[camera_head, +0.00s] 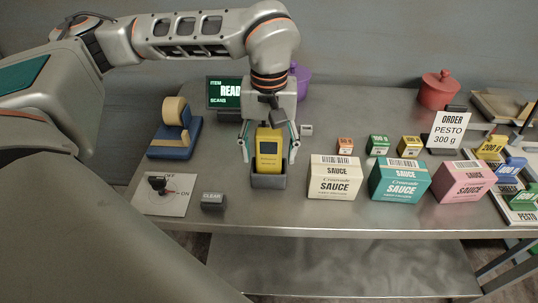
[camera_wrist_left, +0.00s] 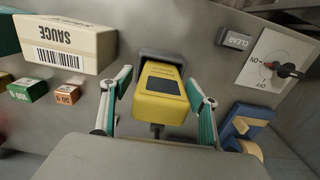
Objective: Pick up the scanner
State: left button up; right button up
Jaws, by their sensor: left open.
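The yellow scanner (camera_head: 268,147) with a dark screen stands upright in a grey holder (camera_head: 268,181) on the metal table. It also shows in the left wrist view (camera_wrist_left: 163,103), with the holder (camera_wrist_left: 162,57) beyond it. My left gripper (camera_head: 268,155) is over the scanner, with one finger on each side of it. In the left wrist view the fingers (camera_wrist_left: 163,95) are spread, and gaps show between them and the scanner's sides. My right gripper is in neither view.
Cream (camera_head: 334,178), teal (camera_head: 399,180) and pink (camera_head: 463,181) sauce boxes stand right of the holder. A CLEAR button (camera_head: 212,202) and a switch plate (camera_head: 165,192) are front left. A blue tape dispenser (camera_head: 175,139) stands behind them. A display (camera_head: 224,92) is behind my gripper.

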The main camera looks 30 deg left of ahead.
pick_arm(q)
jog(key=c, duration=1.3)
jog(key=shift+c, duration=0.2)
jog(key=shift+r, duration=0.15)
